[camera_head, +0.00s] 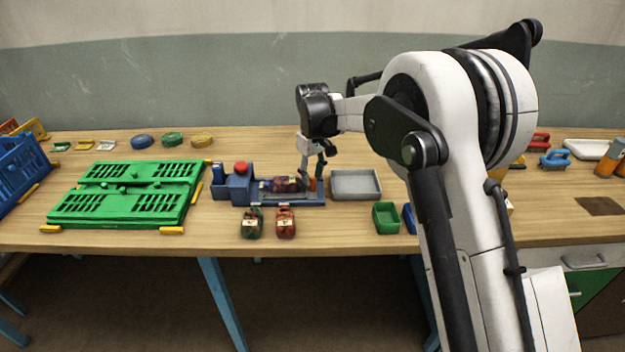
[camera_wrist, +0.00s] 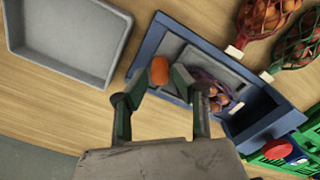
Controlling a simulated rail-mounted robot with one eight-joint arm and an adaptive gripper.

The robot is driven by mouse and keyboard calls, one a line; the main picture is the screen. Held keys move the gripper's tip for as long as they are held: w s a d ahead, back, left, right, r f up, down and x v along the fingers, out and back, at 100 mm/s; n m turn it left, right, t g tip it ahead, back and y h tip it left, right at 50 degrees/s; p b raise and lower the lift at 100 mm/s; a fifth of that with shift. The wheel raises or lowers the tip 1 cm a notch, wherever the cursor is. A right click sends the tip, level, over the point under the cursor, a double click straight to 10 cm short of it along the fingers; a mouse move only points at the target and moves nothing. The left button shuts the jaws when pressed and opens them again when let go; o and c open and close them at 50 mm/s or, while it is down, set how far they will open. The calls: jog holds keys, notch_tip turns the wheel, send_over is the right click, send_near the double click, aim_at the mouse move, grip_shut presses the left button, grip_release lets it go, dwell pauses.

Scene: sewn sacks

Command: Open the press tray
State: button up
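The blue press (camera_head: 235,187) stands near the middle of the table, with a red button (camera_head: 241,167) on top. Its grey tray (camera_head: 263,186) lies between blue side walls and holds a netted sack of reddish round things (camera_head: 285,185). In the wrist view the tray (camera_wrist: 198,57) and sack (camera_wrist: 218,95) lie inside the blue frame (camera_wrist: 150,48). My gripper (camera_head: 313,166) is at the press's right end. In the wrist view its fingertips (camera_wrist: 160,78) stand on either side of an orange knob (camera_wrist: 159,70). I cannot tell whether they touch it.
Two netted sacks, one green (camera_head: 251,223) and one red (camera_head: 286,222), stand in front of the press. A grey bin (camera_head: 355,197) and a green box (camera_head: 386,218) are to the right. A green slotted rack (camera_head: 125,210) is to the left.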

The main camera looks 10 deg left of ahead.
notch_tip(320, 180, up, 10)
dwell(0.4)
jog(key=shift+r, duration=0.1)
jog(key=s+d+r+m+t, duration=0.1)
jog(key=s+d+r+m, duration=0.1)
jog(key=s+d+r, duration=0.45)
jog(key=s+d+r+m+t, duration=0.1)
jog(key=s+d+r, duration=0.15)
jog(key=d, duration=0.65)
jog(key=s+d+r+m+t, duration=0.1)
jog(key=s+d+r+m, duration=0.1)
jog(key=s+d+r, duration=0.45)
jog(key=s+d+f+m+t, duration=0.2)
jog(key=s+d+f, duration=0.3)
jog(key=s+d, duration=0.3)
jog(key=s+d+f+m+t, duration=0.2)
jog(key=s+d+f, duration=0.3)
jog(key=s, duration=0.8)
jog(key=d+m, duration=0.1)
jog(key=d, duration=0.2)
jog(key=shift+s+d+f+m, duration=0.2)
jog(key=shift+f+m, duration=0.1)
jog(key=shift+f, duration=0.1)
